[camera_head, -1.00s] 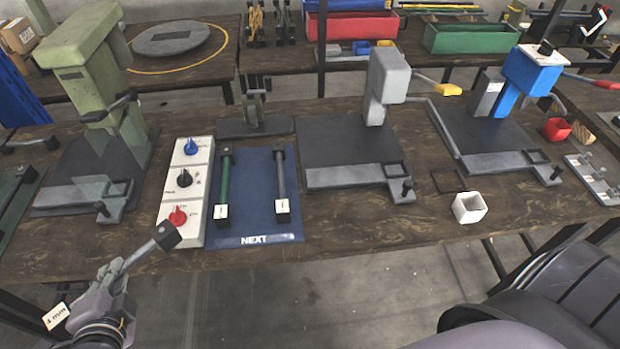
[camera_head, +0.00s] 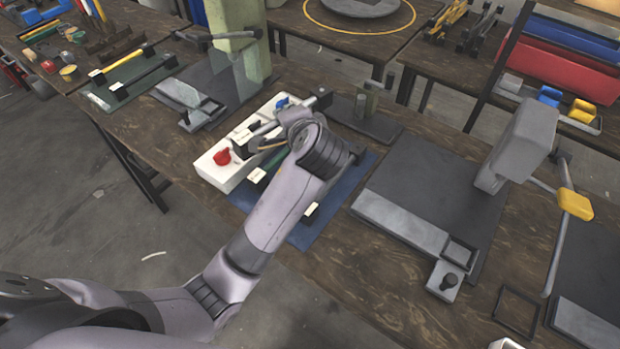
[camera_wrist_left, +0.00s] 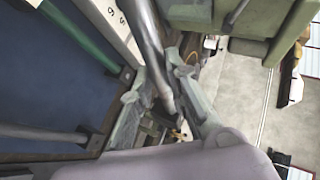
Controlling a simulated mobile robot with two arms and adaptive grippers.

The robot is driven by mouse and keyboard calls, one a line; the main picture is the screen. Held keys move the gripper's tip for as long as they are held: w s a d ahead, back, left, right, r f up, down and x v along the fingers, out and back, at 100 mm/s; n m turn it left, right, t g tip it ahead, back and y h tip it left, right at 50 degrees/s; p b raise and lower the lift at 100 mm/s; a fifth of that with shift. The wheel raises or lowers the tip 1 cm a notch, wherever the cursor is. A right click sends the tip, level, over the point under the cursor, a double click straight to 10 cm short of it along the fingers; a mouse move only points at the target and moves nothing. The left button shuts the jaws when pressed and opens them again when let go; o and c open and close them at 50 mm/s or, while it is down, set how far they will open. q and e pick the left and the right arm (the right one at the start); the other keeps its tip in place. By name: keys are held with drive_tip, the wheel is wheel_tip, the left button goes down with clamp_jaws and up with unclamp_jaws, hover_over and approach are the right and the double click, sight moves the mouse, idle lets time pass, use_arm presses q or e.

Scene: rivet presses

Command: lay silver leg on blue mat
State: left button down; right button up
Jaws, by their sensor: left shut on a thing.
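My left gripper (camera_head: 285,130) is over the white control box and the blue mat (camera_head: 335,205), with its arm hiding much of the mat. It is shut on the silver leg (camera_head: 262,130), whose dark end block (camera_head: 322,98) points up and right. In the left wrist view the silver leg (camera_wrist_left: 148,35) runs between the fingers (camera_wrist_left: 170,95), and the blue mat (camera_wrist_left: 40,75) lies to the left. A green leg (camera_wrist_left: 85,35) and a grey leg (camera_wrist_left: 45,133) lie on the mat. My right gripper is not in view.
The white control box (camera_head: 208,170) with a red knob (camera_head: 222,157) stands left of the mat. A grey press (camera_head: 525,140) stands to the right. A green press (camera_head: 240,45) stands behind left. A small dark stand (camera_head: 365,115) is behind the mat.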

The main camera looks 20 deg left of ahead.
use_arm(q)
wheel_tip(320, 180, up, 5)
drive_tip(key=w+d+n+g+y, duration=0.1)
drive_tip(key=d+n+y, duration=0.1)
drive_tip(key=f, duration=1.4)
drive_tip(key=shift+w+d+f, duration=0.15)
drive_tip(key=shift+w+f, duration=0.1)
wheel_tip(320, 180, down, 5)
drive_tip(key=shift+f+b, duration=0.1)
drive_tip(key=shift+b, duration=0.2)
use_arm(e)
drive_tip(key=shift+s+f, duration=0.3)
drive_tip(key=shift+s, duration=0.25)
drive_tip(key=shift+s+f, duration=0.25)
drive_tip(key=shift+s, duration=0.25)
use_arm(q)
drive_tip(key=c, duration=2)
unclamp_jaws()
drive_tip(key=shift+o, duration=0.9)
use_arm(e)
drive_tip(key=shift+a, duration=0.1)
